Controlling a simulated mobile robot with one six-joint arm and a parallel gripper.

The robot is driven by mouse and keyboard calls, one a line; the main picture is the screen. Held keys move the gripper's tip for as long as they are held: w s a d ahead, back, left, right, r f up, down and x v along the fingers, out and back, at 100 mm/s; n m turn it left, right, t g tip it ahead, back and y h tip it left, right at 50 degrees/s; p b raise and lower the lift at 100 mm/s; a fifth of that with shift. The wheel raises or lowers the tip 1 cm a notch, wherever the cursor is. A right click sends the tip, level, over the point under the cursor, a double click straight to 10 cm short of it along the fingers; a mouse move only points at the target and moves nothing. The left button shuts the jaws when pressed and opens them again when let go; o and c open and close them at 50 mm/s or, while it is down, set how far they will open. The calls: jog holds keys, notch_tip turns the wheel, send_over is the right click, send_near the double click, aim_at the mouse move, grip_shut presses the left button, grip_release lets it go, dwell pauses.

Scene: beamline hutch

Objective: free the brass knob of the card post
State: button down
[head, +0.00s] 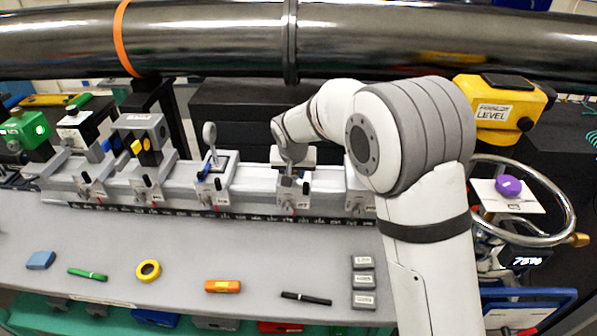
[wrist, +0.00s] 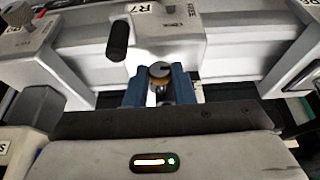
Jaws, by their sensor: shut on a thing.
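The knob (wrist: 160,71) shows in the middle of the wrist view, on the front of a pale grey carriage (wrist: 175,42) marked R7. It has a dark round top with a light line across it and a brass-coloured body. My gripper (wrist: 160,88) has its two blue fingers closed on either side of the knob. The word FREE is printed on the carriage above and right of it. In the head view my gripper (head: 291,158) reaches down at a carriage (head: 294,194) on the rail. The knob and any card there are mostly hidden by my arm.
Other carriages (head: 213,188) stand left along the rail, one with a round-headed post (head: 210,133). A dark pipe (head: 200,40) crosses above. The bench in front (head: 180,240) holds a yellow ring (head: 148,271), an orange block (head: 222,286) and pens. A handwheel (head: 540,240) stands right.

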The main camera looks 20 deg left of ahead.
dwell(0.3)
jog(key=c, duration=1.2)
grip_release()
jog(key=shift+c, duration=0.2)
jog(key=shift+r, duration=0.15)
jog(key=b+v, duration=0.1)
jog(key=v, duration=0.6)
jog(key=shift+s+r, duration=0.2)
